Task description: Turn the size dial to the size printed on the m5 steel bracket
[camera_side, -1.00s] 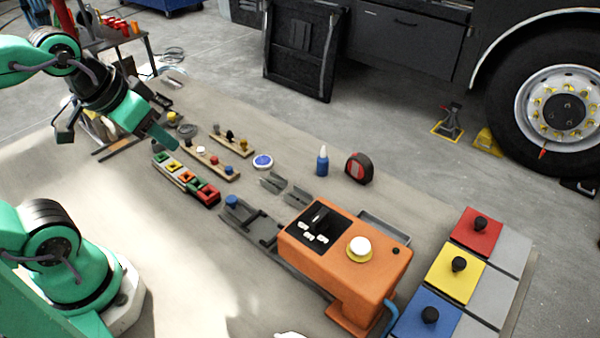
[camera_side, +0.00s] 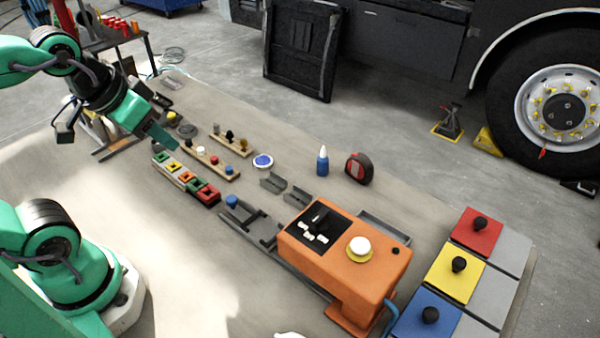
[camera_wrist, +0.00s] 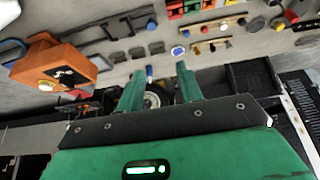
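Two grey steel brackets (camera_side: 284,189) lie mid-table, left of the orange machine; they also show in the wrist view (camera_wrist: 147,50). No size print is readable on either, so I cannot tell which is the m5 one. The size dial is not clearly identifiable. A round blue-and-white disc (camera_side: 263,161) lies beyond the brackets. The orange machine (camera_side: 345,258) carries a white knob (camera_side: 360,248) on a yellow base and a black panel with white labels. My gripper (camera_side: 163,137) hangs above the far left of the table. In the wrist view its fingers (camera_wrist: 160,88) are apart and empty.
A row of coloured blocks (camera_side: 185,180), wooden strips with pegs (camera_side: 210,163) and a grey fixture (camera_side: 250,225) lie left of the machine. A blue bottle (camera_side: 322,162) and a red-black tape measure (camera_side: 358,168) stand behind. Knobbed coloured plates (camera_side: 455,270) lie right.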

